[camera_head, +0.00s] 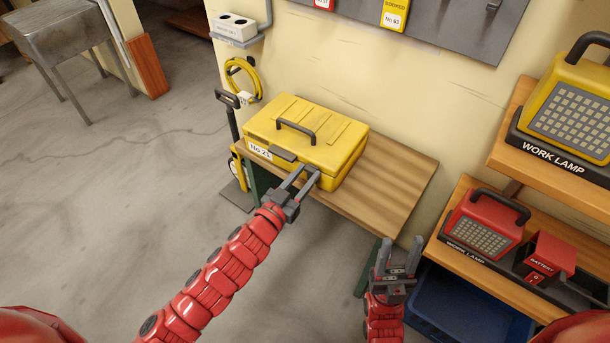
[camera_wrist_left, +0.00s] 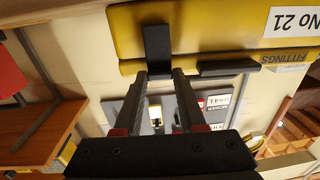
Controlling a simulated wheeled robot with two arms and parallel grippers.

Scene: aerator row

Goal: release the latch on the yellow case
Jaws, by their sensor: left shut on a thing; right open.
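The yellow case (camera_head: 325,135), labelled No 21, sits shut on a small wooden table, its black handle (camera_head: 297,130) on the lid. A dark latch (camera_head: 284,155) on its front, nearer the label, sticks outward; it also shows in the left wrist view (camera_wrist_left: 228,67). A second dark latch (camera_wrist_left: 157,45) lies against the case front in the left wrist view. My left gripper (camera_head: 307,172) is at this second latch, its fingers (camera_wrist_left: 161,75) shut on it; the contact is partly hidden. My right gripper (camera_head: 400,248) is open and empty, right of the table's front.
Bare table top (camera_head: 392,185) lies right of the case. Shelves at right hold a yellow work lamp (camera_head: 570,100), a red work lamp (camera_head: 482,225) and a red battery (camera_head: 546,256). A blue bin (camera_head: 465,310) stands below.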

